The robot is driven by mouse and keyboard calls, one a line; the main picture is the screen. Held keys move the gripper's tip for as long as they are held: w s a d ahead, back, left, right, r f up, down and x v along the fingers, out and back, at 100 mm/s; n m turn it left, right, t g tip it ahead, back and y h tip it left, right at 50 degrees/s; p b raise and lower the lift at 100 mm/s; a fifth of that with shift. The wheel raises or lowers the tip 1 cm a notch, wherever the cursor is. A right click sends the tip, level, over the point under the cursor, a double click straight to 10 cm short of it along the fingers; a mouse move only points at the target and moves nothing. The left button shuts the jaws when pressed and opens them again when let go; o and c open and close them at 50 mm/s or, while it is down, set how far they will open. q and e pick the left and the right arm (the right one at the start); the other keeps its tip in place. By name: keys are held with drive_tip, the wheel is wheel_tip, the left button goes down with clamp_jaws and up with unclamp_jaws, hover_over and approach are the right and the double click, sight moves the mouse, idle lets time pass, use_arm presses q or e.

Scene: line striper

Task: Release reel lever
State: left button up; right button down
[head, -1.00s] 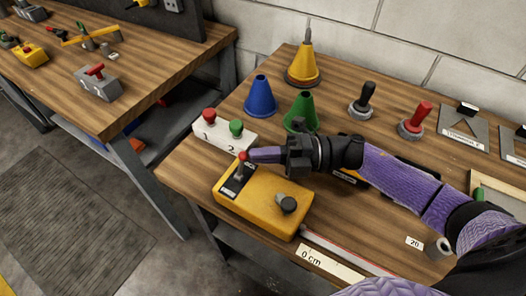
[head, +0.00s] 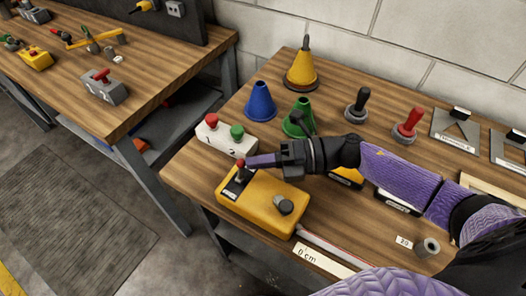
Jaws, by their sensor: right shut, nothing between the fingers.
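A yellow box (head: 256,204) sits near the table's front left edge. A small lever with a red knob (head: 240,164) stands on the dark plate (head: 234,184) at its left end. A black round knob (head: 283,205) is at its right end. My right gripper (head: 249,161) reaches in from the right above the box. Its purple fingers are shut and empty, with the tips right beside the red knob; I cannot tell whether they touch it. My left gripper is not in view.
A white block with red and green buttons (head: 226,137) stands just behind the box. Blue (head: 260,101), green (head: 299,120) and yellow (head: 301,73) cones stand behind. Black (head: 362,104) and red (head: 408,125) handles stand further right. A ruler strip (head: 340,250) runs along the front.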

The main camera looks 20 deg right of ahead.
drive_tip(key=n+h+p, duration=0.1)
drive_tip(key=s+a+r+n+p, duration=0.1)
drive_tip(key=p, duration=0.1)
drive_tip(key=h+p, duration=0.1)
drive_tip(key=p, duration=0.1)
drive_tip(key=shift+s+a+r+n+h, duration=0.2)
drive_tip(key=shift+a+n+h, duration=0.1)
drive_tip(key=shift+n, duration=0.1)
drive_tip(key=shift+a+f, duration=0.1)
drive_tip(key=shift+f, duration=0.25)
drive_tip(key=shift+r+p, duration=0.75)
drive_tip(key=shift+r, duration=0.15)
